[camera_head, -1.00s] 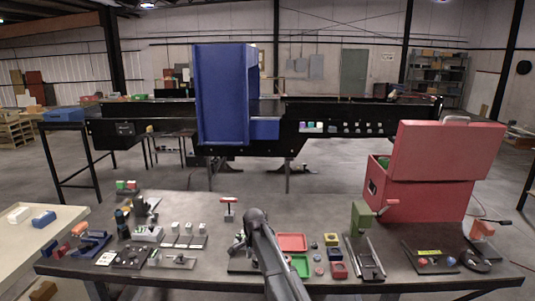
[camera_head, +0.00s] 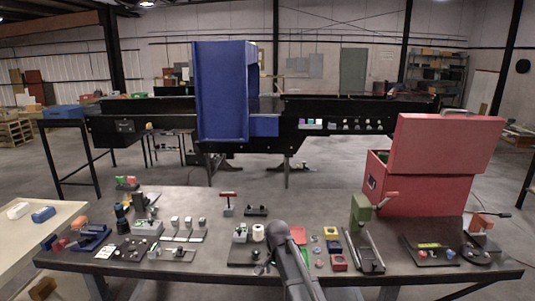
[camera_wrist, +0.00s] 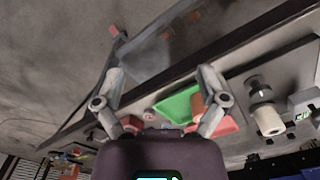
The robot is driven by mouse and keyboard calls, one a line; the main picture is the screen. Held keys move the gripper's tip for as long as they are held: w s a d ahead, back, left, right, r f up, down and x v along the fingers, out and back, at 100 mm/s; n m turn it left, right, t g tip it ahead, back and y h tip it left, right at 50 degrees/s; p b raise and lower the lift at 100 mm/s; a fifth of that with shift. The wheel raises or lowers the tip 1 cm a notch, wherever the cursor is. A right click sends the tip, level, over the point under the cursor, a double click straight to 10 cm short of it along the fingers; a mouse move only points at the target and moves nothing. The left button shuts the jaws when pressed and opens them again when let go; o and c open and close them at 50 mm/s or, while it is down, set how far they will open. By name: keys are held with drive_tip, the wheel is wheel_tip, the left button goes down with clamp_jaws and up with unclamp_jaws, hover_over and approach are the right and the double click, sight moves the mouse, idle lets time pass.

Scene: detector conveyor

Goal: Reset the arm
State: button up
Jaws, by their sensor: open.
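My arm (camera_head: 290,262) reaches over the front middle of the dark workbench (camera_head: 200,272) in the head view. The jaws cannot be made out there. In the wrist view my gripper (camera_wrist: 160,76) has its two fingers spread wide apart, with nothing held between them. Beyond the fingers lie a green tray (camera_wrist: 177,104) and a red tray (camera_wrist: 226,126), partly covered by the right finger. The red tray also shows beside my arm in the head view (camera_head: 298,234).
A white roll (camera_head: 258,233) stands just left of my arm. A green lever device (camera_head: 361,210) and an open red toolbox (camera_head: 420,190) stand to the right. Several small fixtures fill the left side. A blue-housed conveyor (camera_head: 222,95) stands behind.

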drive_tip(key=s+d+f+n+b, duration=0.3)
drive_tip(key=s+d, duration=0.4)
drive_tip(key=s, duration=0.2)
drive_tip(key=s+d+f+n+b, duration=0.3)
drive_tip(key=s+d, duration=0.4)
drive_tip(key=s, duration=0.3)
drive_tip(key=shift+s+f+n, duration=0.25)
drive_tip(key=shift+f+n, duration=0.3)
drive_tip(key=shift+n, duration=0.05)
